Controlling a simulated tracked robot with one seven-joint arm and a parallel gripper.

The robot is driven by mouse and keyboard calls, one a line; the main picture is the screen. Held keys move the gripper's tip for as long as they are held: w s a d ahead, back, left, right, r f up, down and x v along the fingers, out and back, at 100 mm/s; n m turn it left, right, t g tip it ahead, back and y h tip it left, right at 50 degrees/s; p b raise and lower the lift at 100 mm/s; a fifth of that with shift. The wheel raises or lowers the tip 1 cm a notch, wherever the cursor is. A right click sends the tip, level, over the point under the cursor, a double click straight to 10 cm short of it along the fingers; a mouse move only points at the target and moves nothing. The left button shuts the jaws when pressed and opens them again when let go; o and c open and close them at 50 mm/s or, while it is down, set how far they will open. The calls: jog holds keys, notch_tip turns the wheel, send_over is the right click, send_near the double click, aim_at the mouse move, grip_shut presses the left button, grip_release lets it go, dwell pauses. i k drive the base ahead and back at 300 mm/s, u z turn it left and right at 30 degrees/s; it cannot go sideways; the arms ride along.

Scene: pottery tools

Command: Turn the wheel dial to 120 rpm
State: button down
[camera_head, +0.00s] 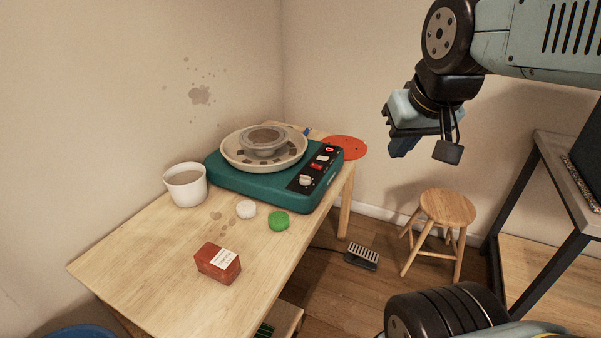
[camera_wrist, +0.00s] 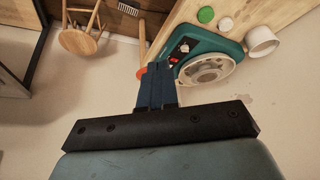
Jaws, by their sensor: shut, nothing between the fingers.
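The teal pottery wheel (camera_head: 265,190) sits at the back of the wooden table, with a round splash pan (camera_head: 236,157) on top. Its black control panel on the right side carries a pale dial (camera_head: 305,180), a red switch and a red light. The dial's setting is too small to read. The wheel also shows in the wrist view (camera_wrist: 217,44), upside down, with its panel (camera_wrist: 183,47) partly behind my fingers. My gripper (camera_head: 399,147) is raised in the air to the right of the wheel, apart from it. Its blue fingers are shut and empty, also in the wrist view (camera_wrist: 157,72).
On the table (camera_head: 140,250) stand a white bucket (camera_head: 186,190), a white lid (camera_head: 246,210), a green lid (camera_head: 279,221) and a red clay block (camera_head: 218,262). An orange disc (camera_head: 345,147) lies behind the wheel. A stool (camera_head: 447,208) and foot pedal (camera_head: 362,256) are on the floor.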

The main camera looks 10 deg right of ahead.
aim_at(304, 180)
jog(key=z, duration=1.05)
jog(key=i, duration=0.1)
jog(key=u, duration=2.95)
jog(key=k, duration=0.9)
jog(key=z, duration=1.25)
jog(key=i, duration=1)
